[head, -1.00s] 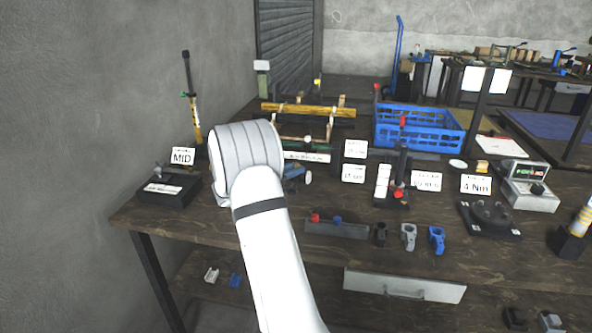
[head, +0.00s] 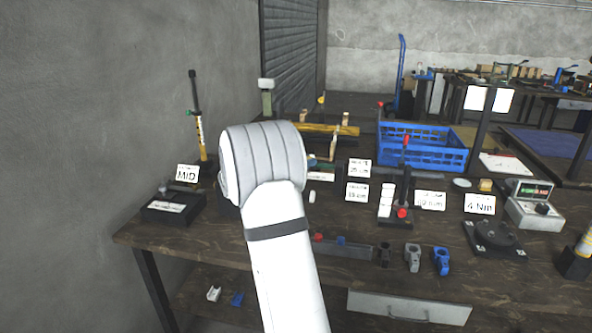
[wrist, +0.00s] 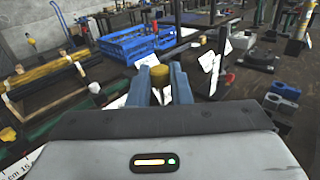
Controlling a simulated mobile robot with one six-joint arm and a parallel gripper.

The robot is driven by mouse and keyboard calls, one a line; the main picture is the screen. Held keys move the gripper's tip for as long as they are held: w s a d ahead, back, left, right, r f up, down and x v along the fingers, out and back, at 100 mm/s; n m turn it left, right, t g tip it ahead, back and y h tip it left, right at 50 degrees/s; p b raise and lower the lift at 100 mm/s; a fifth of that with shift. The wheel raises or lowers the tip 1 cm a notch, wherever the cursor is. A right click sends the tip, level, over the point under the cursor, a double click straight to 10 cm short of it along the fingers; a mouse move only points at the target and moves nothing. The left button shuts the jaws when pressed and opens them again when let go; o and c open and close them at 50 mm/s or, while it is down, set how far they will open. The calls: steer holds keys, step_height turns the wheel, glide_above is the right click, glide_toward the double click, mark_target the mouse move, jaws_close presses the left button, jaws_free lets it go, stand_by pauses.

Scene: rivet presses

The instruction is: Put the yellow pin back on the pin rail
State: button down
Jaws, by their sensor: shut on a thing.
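The yellow pin (wrist: 160,74) shows in the wrist view as a short yellow cylinder end between the two blue-grey fingers of my gripper (wrist: 160,86). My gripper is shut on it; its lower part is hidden. In the head view my white arm hides the gripper and the pin. A low grey bar, which looks like the pin rail (head: 359,251), lies near the bench's front edge, just right of my arm. A red pin (head: 318,238) and a blue pin (head: 341,240) stand on it. Its left end is partly hidden by my arm.
Grey and blue clamps (head: 413,257) stand right of the rail. Behind are a red-knobbed upright device (head: 403,195), sign cards (head: 357,191) and a blue crate (head: 425,157). A black block (head: 174,207) sits at the left. An open drawer (head: 408,306) is below the front edge.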

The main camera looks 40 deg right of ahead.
steer(key=s+d+f+b, duration=0.1)
steer(key=s+f, duration=0.2)
steer(key=s, duration=0.7)
steer(key=s+d+f+b, duration=0.1)
steer(key=s+f+b, duration=0.1)
steer(key=s, duration=0.9)
steer(key=shift+f, duration=0.9)
steer(key=shift+f+b, duration=0.1)
steer(key=shift+b, duration=0.2)
steer(key=shift+f+b, duration=2.3)
steer(key=shift+f, duration=0.5)
steer(key=shift+f+b, duration=1.75)
steer(key=shift+f, duration=0.35)
steer(key=c, duration=1.3)
jaws_free()
steer(key=shift+o, duration=0.2)
steer(key=shift+a+r, duration=0.1)
